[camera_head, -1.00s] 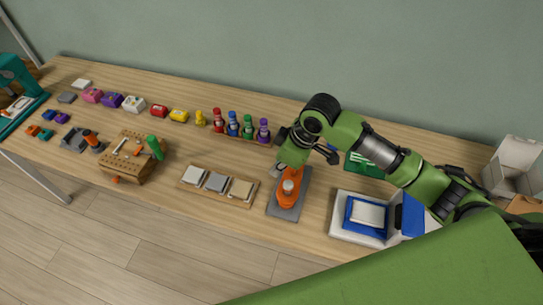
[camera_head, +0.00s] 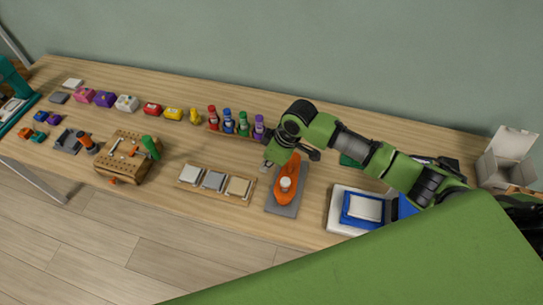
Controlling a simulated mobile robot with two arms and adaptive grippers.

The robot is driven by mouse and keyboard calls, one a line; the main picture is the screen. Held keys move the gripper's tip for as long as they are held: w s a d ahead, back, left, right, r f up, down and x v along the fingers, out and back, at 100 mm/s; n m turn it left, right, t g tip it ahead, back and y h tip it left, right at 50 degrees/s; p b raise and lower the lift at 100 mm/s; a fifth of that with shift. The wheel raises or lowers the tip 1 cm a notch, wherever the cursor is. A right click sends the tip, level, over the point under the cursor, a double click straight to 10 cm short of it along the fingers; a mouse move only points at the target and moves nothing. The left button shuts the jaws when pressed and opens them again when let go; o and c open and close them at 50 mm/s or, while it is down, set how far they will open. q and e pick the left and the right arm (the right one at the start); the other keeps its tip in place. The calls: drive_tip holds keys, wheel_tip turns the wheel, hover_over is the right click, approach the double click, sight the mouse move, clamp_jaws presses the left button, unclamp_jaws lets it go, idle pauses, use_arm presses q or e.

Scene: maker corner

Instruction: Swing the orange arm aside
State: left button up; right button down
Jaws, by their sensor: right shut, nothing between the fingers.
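The orange arm (camera_head: 288,183) sits on a grey base plate (camera_head: 283,210) at the middle right of the table, with a pale round top near its front end. It points toward the back, tilted slightly right. My right gripper (camera_head: 266,166) is shut and empty, at the back left of the orange arm, close beside it. I cannot tell whether they touch. My right arm reaches in from the right and hides part of the table behind the orange arm. My left gripper is not in view.
A wooden tray with pale and grey tiles (camera_head: 216,199) lies left of the base plate. Coloured bottles (camera_head: 228,121) stand behind. A white and blue box (camera_head: 345,228) is to the right. A wooden block with a green-handled tool (camera_head: 128,172) is further left.

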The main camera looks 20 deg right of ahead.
sight(289, 174)
drive_tip(key=f+p, duration=0.1)
drive_tip(key=s+d+f+p, duration=0.1)
drive_tip(key=shift+d+f, duration=0.25)
drive_tip(key=shift+f, duration=0.05)
drive_tip(key=shift+s+d+p, duration=0.35)
drive_tip(key=shift+s+d, duration=0.15)
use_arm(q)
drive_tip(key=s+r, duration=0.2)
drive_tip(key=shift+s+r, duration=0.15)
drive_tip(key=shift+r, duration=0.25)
use_arm(e)
drive_tip(key=shift+f, duration=0.1)
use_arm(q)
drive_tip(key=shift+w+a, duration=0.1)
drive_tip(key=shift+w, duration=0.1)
use_arm(e)
drive_tip(key=shift+w, duration=0.15)
